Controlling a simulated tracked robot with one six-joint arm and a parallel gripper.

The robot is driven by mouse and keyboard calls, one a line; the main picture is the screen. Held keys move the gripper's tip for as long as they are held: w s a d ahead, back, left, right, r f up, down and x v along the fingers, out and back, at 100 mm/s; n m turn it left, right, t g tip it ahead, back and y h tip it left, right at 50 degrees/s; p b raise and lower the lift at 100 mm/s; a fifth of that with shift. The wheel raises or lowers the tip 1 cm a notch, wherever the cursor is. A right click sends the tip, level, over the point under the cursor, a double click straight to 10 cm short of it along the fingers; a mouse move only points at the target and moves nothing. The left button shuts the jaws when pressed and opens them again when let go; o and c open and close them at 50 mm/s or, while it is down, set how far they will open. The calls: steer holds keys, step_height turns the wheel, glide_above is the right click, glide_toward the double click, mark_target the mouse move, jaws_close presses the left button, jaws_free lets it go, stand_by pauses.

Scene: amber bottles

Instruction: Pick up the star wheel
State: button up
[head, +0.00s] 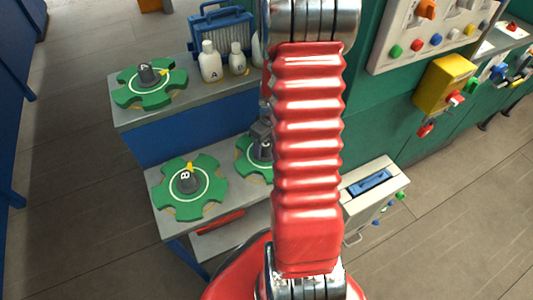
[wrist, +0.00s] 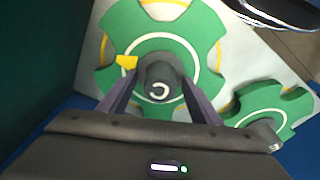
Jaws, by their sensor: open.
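Three green star wheels with dark hubs show in the head view: wheel A (head: 135,94) on the upper shelf, wheel B (head: 205,195) and wheel C (head: 243,165) on the lower shelf. My red arm hides much of wheel C. In the wrist view, wheel C (wrist: 125,22) lies flat, with a yellow pointer at its hub. My gripper (wrist: 158,100) is open over it, its two dark fingers on either side of the hub marked C (wrist: 158,82). I cannot tell whether they touch the hub. Part of another green wheel (wrist: 262,110) shows at the right.
White bottles (head: 210,63) and a blue crate (head: 222,30) stand on the upper shelf (head: 124,116). A white box with a blue handle (head: 370,182) stands at the right. Open floor lies left.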

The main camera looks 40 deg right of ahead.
stand_by(0.5)
steer(key=c, duration=1.4)
